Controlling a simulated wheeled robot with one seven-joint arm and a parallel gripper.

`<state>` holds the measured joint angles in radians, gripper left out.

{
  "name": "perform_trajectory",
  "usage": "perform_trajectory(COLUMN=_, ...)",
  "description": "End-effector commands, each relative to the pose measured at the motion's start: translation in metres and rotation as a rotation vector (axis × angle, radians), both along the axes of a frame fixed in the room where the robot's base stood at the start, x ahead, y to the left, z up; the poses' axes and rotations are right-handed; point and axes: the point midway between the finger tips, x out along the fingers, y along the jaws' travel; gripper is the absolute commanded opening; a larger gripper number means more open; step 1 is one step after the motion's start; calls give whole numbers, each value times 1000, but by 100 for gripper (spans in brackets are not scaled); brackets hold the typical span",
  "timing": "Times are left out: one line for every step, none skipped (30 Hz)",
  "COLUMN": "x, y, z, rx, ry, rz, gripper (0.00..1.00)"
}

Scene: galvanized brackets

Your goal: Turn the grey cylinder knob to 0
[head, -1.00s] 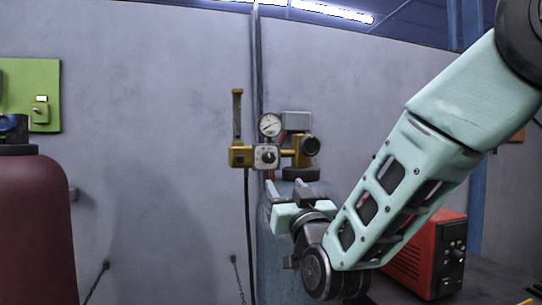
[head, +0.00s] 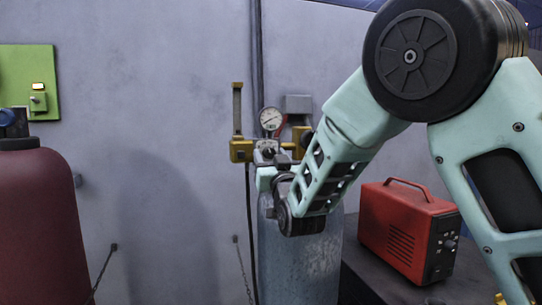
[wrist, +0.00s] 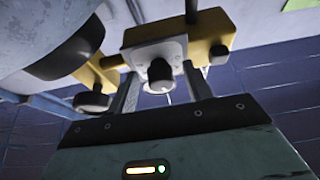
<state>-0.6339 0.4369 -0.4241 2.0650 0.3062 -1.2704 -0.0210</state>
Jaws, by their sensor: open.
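The grey cylinder knob (wrist: 160,76) sits on a white square plate (wrist: 146,54) on the brass regulator (wrist: 208,26). In the head view the knob (head: 268,152) is small and partly covered by my gripper. My gripper (wrist: 159,84) is open in the wrist view, with one finger on each side of the knob. A gap shows between the knob and each finger; whether a finger touches it I cannot tell. In the head view my gripper (head: 268,160) is just in front of the regulator. The knob's pointer and the scale marks are too small to read.
A round gauge (head: 271,118) is above the knob, and a brass flow tube (head: 237,110) stands to its left. A grey-blue gas cylinder (head: 305,262) is below. A red welder (head: 408,230) stands at right, a dark red tank (head: 38,225) at left.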

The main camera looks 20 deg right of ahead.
Motion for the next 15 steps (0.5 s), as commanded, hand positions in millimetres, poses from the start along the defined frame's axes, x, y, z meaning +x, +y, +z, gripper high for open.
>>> perform_trajectory(x=0, y=0, z=0, rx=0, ry=0, rz=0, gripper=50)
perform_trajectory(x=0, y=0, z=0, rx=0, ry=0, rz=0, gripper=50)
perform_trajectory(x=0, y=0, z=0, rx=0, ry=0, rz=0, gripper=39)
perform_trajectory(x=0, y=0, z=0, rx=0, ry=0, rz=0, gripper=31)
perform_trajectory(x=0, y=0, z=0, rx=0, ry=0, rz=0, gripper=23)
perform_trajectory(x=0, y=0, z=0, rx=0, ry=0, rz=0, gripper=12)
perform_trajectory(x=0, y=0, z=0, rx=0, ry=0, rz=0, gripper=6)
perform_trajectory(x=0, y=0, z=0, rx=0, ry=0, rz=0, gripper=6)
perform_trajectory(x=0, y=0, z=0, rx=0, ry=0, rz=0, gripper=6)
perform_trajectory(x=0, y=0, z=0, rx=0, ry=0, rz=0, gripper=6)
perform_trajectory(x=0, y=0, z=0, rx=-1, ry=0, rz=0, gripper=6)
perform_trajectory(x=0, y=0, z=0, rx=-2, ry=-1, rz=0, gripper=6)
perform_trajectory(x=0, y=0, z=0, rx=-4, ry=-1, rz=0, gripper=6)
perform_trajectory(x=0, y=0, z=0, rx=-8, ry=-1, rz=0, gripper=6)
perform_trajectory(x=0, y=0, z=-1, rx=-14, ry=-1, rz=0, gripper=6)
